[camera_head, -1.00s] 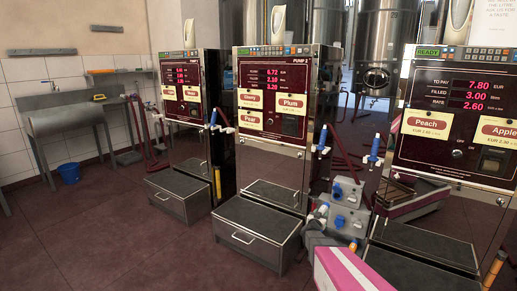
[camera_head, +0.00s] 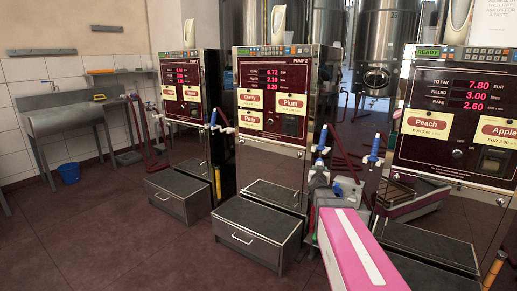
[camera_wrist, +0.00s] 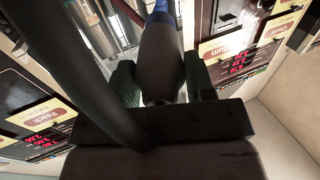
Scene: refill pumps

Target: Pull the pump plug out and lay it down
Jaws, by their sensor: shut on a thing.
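My gripper (camera_head: 319,178) is shut on a plug with a dark body and a blue end (camera_wrist: 160,50). In the wrist view the plug sits between the two green fingers, blue end pointing away from my wrist. In the head view its blue end (camera_head: 319,163) shows just below the blue nozzle on the right side of pump 2. A thick black cable (camera_wrist: 75,65) curves across the wrist view. Grey socket boxes with blue covers (camera_head: 347,188) stand between pump 2 and the right pump, partly hidden by my arm. The plug appears apart from them.
Pump 2 (camera_head: 275,160) stands close to the left of my gripper, and the Peach and Apple pump (camera_head: 455,160) stands to the right. Hanging blue nozzles (camera_head: 374,148) jut out between them. A low dark step (camera_head: 250,228) stands before pump 2. The floor (camera_head: 120,235) at left is mostly clear.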

